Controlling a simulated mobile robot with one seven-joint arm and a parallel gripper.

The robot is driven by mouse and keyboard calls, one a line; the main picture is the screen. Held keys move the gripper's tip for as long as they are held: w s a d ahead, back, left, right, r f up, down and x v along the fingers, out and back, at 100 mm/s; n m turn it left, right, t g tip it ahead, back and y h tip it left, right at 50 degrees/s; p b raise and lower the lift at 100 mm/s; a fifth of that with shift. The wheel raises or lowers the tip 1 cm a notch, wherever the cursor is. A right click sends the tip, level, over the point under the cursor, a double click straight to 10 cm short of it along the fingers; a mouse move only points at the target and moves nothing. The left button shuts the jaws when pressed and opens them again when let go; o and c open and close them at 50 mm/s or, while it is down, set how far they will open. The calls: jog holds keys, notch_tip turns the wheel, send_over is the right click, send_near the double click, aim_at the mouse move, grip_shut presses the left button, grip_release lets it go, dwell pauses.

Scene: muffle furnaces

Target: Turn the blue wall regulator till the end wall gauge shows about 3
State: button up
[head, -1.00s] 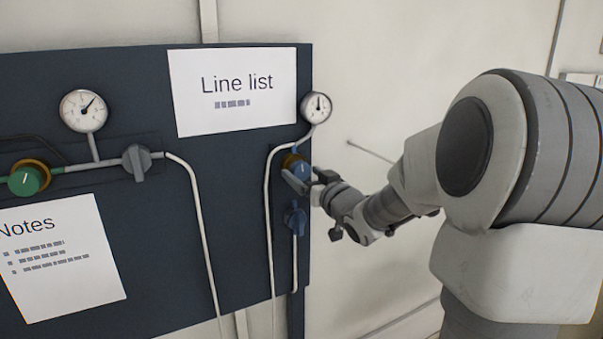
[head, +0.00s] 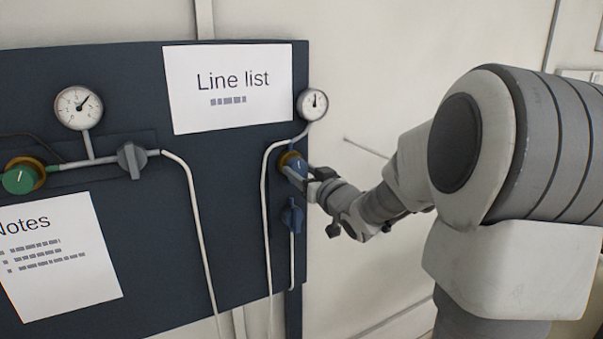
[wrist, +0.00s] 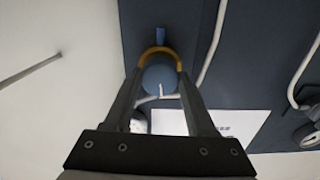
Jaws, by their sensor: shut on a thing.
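The blue wall regulator (head: 299,165) is a round blue knob with a white mark and a brass collar, near the dark panel's right edge. It also shows in the wrist view (wrist: 159,77), between the fingers. My gripper (head: 301,172) is shut on this knob, one finger on each side in the wrist view (wrist: 160,84). The fingers partly hide the knob in the head view. The end wall gauge (head: 313,104) is a small white dial above the regulator. Its needle points about straight up; its numbers are too small to read.
A blue valve handle (head: 292,217) sits just below the regulator. A white pipe (head: 265,195) runs down beside them. Further left are another gauge (head: 79,107), a green regulator (head: 20,180) and a grey valve handle (head: 132,160). A thin rod (head: 366,148) juts near my arm.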

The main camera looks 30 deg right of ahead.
dwell(0.3)
jog(key=o, duration=1.4)
